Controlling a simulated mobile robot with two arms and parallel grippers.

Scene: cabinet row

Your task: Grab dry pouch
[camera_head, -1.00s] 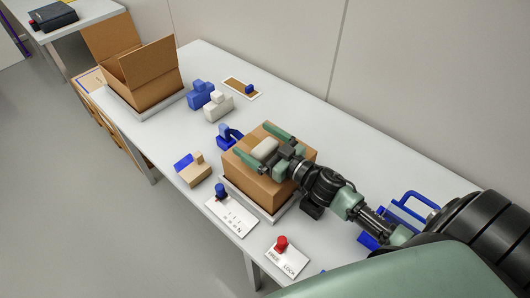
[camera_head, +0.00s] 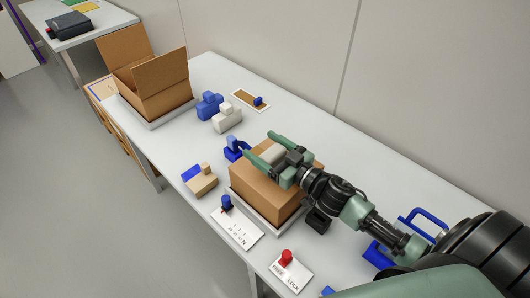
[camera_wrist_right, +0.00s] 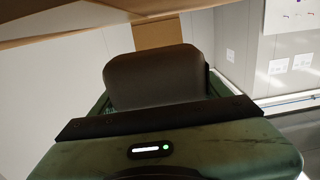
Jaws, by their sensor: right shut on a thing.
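A small off-white pouch (camera_head: 272,153) is at the top of a brown cardboard box (camera_head: 262,185) near the middle of the bench. My right gripper (camera_head: 260,147) reaches over the box from the right, with its green fingers shut on either side of the pouch. In the right wrist view a dark, shaded rounded thing (camera_wrist_right: 155,77), apparently the pouch, fills the space between the fingers. Whether the pouch still touches the box is hard to tell. My left gripper is not in view.
An open cardboard box (camera_head: 155,90) stands at the bench's far left end. The wall runs behind.

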